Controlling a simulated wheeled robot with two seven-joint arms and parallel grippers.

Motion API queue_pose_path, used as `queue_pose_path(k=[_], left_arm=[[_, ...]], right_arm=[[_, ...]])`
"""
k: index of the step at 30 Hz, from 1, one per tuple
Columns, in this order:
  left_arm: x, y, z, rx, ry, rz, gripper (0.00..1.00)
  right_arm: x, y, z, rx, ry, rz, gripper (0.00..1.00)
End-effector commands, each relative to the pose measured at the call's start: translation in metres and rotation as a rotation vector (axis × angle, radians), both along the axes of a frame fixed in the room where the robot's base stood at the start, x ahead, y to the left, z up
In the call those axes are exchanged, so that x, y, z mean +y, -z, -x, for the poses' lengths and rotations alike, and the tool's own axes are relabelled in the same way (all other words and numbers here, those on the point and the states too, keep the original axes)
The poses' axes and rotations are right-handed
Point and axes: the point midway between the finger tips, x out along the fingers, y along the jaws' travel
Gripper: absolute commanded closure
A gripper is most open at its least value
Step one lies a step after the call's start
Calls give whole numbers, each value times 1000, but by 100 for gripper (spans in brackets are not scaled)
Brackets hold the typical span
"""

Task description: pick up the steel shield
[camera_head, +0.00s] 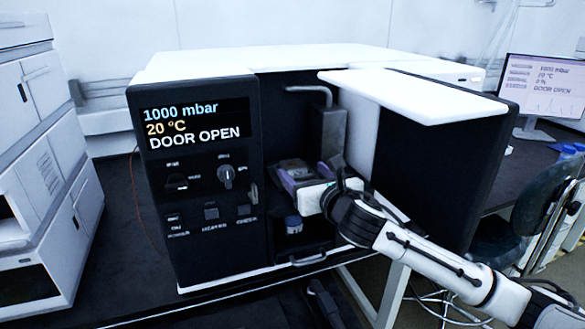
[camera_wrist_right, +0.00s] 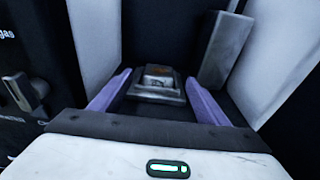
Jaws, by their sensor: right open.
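A low grey metal piece with sloping sides, which looks like the steel shield (camera_wrist_right: 160,96), sits inside the open chamber in the right wrist view. My right gripper (camera_head: 294,174) reaches into the chamber from the right. Its two purple fingers are apart in the right wrist view (camera_wrist_right: 158,78). The metal piece lies between and beyond them, with a visible gap on each side. I cannot tell whether the fingertips touch it. My left gripper is not in view.
The black and white cabinet (camera_head: 212,270) has its door (camera_head: 440,165) swung open at the right, close to my right arm. A grey upright block (camera_head: 331,135) stands at the chamber's right. A blue-topped jar (camera_head: 293,225) sits below my gripper. A monitor (camera_head: 550,88) stands behind.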

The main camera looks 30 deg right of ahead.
Motion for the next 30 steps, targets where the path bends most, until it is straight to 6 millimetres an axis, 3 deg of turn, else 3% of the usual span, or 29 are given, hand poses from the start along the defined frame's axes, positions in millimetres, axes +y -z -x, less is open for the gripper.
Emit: queue_pose_path(k=[9, 19, 20, 28, 30], left_arm=[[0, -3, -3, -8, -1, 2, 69], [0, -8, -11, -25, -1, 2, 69], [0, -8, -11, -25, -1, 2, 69], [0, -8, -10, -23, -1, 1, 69], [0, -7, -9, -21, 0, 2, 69]], right_arm=[[-9, 8, -41, 0, 1, -4, 31], [-10, 10, -49, 0, -2, -2, 31], [-11, 10, -48, 0, -2, -2, 33], [-11, 10, -48, 0, -1, -2, 78], [-11, 8, -48, -2, -2, -2, 82]])
